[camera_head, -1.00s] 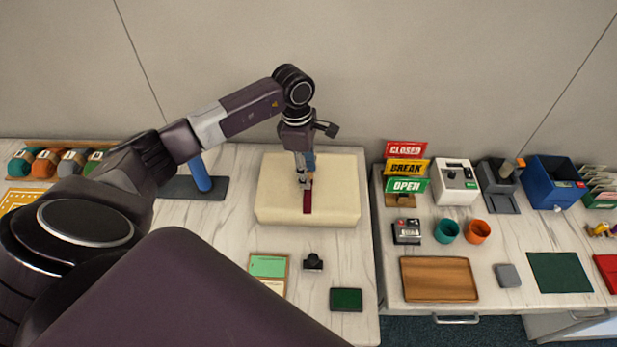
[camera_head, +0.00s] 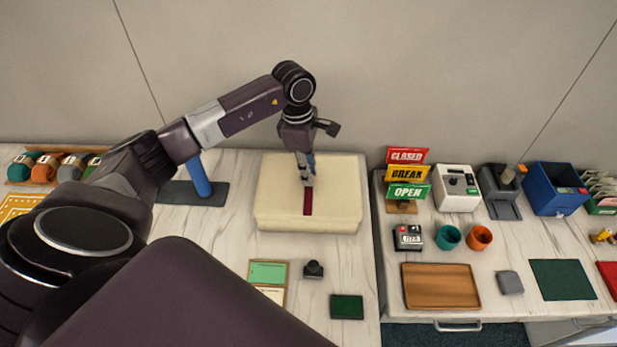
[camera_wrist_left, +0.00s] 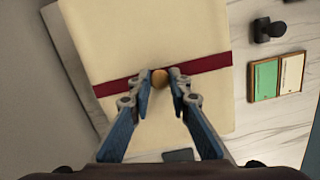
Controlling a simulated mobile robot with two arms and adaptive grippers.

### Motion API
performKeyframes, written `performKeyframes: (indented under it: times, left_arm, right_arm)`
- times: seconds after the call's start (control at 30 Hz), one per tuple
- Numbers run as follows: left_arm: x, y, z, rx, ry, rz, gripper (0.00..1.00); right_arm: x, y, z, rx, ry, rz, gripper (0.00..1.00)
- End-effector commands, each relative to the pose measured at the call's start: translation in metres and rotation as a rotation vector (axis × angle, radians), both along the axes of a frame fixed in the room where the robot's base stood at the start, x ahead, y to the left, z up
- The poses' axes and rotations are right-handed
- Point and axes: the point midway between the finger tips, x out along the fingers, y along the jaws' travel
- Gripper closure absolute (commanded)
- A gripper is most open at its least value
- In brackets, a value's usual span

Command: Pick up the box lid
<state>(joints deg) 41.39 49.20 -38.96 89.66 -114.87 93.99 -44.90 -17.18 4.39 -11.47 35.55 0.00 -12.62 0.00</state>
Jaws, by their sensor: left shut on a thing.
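The box lid (camera_head: 335,190) is a cream, rounded square top with a dark red band across its middle, lying on the counter in the head view. It also fills much of the left wrist view (camera_wrist_left: 140,50). A small round wooden knob (camera_wrist_left: 160,78) sits on the band. My left gripper (camera_head: 308,182) points down over the middle of the lid. In the left wrist view its blue-backed fingers (camera_wrist_left: 163,88) are shut on the knob, one on each side. The knob is hidden by the gripper in the head view. My right gripper is not in view.
A stamp (camera_head: 313,270), green and cream cards (camera_head: 268,270) and a dark green pad (camera_head: 346,306) lie in front of the lid. A blue-handled stand (camera_head: 200,180) is to its left. Signs (camera_head: 407,173) and a wooden tray (camera_head: 440,287) are on the right counter.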

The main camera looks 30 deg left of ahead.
Motion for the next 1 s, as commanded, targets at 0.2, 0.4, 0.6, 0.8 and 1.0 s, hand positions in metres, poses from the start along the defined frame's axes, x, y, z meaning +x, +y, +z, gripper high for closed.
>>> performKeyframes:
  times: [0.2,0.4,0.6,0.8,1.0]
  left_arm:
    - [0.002,0.001,0.042,0.002,-0.008,0.0,1.0]
    - [0.002,0.0,0.089,0.0,-0.008,0.0,1.0]
    - [0.001,0.0,0.131,-0.001,-0.007,0.0,1.0]
    - [0.001,0.0,0.163,0.0,-0.003,0.001,1.0]
    - [0.0,0.0,0.177,0.001,-0.002,0.0,1.0]
  right_arm:
    - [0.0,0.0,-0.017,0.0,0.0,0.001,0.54]
    - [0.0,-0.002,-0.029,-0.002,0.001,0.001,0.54]
    - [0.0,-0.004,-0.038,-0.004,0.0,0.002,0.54]
    - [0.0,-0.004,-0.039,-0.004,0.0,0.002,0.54]
    - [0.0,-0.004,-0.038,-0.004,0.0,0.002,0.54]
